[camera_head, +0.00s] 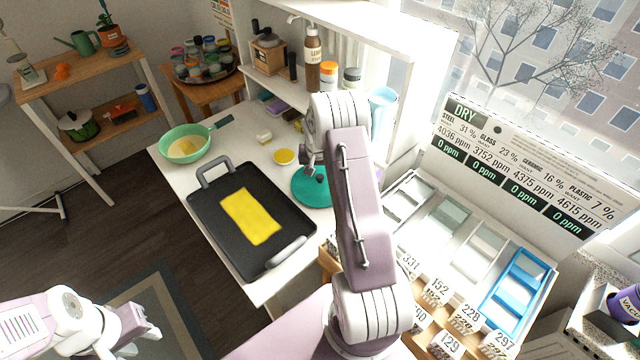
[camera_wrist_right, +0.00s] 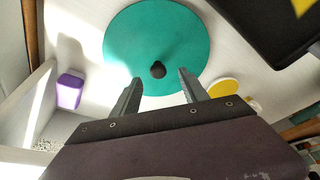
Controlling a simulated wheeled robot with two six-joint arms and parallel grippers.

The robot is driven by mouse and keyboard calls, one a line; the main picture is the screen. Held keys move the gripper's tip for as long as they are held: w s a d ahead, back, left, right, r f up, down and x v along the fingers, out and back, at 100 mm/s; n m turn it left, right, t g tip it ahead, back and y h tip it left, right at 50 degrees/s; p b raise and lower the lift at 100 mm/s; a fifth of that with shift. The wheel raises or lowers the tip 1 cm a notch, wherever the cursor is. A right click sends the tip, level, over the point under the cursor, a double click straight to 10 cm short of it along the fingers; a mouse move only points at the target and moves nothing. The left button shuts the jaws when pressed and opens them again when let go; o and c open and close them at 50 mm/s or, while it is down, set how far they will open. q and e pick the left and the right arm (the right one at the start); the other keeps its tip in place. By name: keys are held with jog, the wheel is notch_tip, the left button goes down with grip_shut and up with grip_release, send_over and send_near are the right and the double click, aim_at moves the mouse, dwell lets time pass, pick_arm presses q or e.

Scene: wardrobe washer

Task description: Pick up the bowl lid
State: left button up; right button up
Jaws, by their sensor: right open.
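The bowl lid is a flat teal disc (camera_head: 308,194) with a dark knob, lying on the white counter right of the black tray. It fills the upper middle of the right wrist view (camera_wrist_right: 130,40), with its knob (camera_wrist_right: 157,70) in the centre. My right gripper (camera_wrist_right: 160,78) is open and empty above the lid, its two fingers pointing at the disc on either side of the knob. In the head view my right arm covers part of the lid. My left gripper (camera_head: 142,342) is open and empty at the bottom left, away from the counter.
A black tray (camera_head: 208,208) with a yellow sheet lies left of the lid. A green bowl (camera_head: 172,138) stands behind it. A small yellow disc (camera_head: 284,156) lies near the lid. A shelf with bottles (camera_head: 312,60) rises behind; sample bins (camera_head: 440,225) stand right.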

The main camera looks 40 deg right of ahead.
aim_at(320, 176)
jog(key=x, duration=0.5)
jog(key=shift+w+d+f, duration=0.1)
jog(key=shift+d+f, duration=0.2)
jog(key=shift+r, duration=0.1)
grip_shut()
